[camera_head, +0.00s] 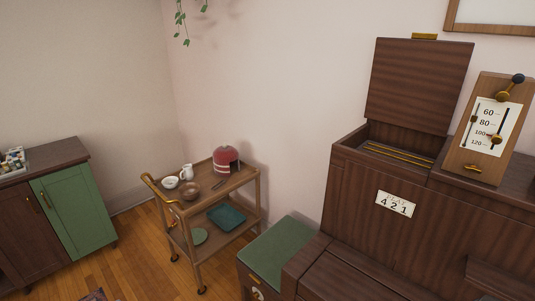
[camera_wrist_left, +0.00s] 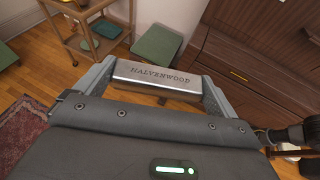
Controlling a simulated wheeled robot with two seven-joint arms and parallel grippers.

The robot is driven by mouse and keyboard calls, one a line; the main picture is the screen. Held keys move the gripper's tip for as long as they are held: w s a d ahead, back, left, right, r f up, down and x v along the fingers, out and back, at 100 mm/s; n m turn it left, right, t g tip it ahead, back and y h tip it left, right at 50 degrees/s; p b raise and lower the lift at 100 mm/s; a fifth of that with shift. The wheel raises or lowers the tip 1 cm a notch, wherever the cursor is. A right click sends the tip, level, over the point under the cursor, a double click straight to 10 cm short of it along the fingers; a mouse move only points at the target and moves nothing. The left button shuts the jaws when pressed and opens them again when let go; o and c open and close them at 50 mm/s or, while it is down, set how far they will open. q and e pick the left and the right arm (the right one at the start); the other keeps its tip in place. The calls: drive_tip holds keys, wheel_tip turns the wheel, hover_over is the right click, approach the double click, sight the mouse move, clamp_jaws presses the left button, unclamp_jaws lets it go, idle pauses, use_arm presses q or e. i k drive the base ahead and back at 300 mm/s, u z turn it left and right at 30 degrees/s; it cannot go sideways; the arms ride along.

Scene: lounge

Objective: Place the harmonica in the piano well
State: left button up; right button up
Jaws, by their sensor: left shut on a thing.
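The harmonica (camera_wrist_left: 158,75) is a silver bar with a dark underside, marked HALVENWOOD. In the left wrist view it lies crosswise between the fingers of my left gripper (camera_wrist_left: 158,78), which is shut on its two ends. The harmonica is held above the floor, apart from the furniture. In the head view the piano (camera_head: 345,195) is dark wood at the right. Its top lid (camera_head: 420,80) stands raised, and the piano well (camera_head: 385,137) below it is open, with brass rods across it. The well's bottom is hidden. Neither gripper shows in the head view.
A wooden metronome (camera_head: 480,150) stands on the piano top right of the well. A green-topped stool (camera_head: 278,250) stands beside the piano. A wooden cart (camera_head: 258,172) with dishes is left of it, and a green-doored cabinet (camera_head: 65,212) is at far left. Wood floor lies between them.

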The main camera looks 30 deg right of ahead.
sight(401, 162)
drive_tip(key=z, duration=2.1)
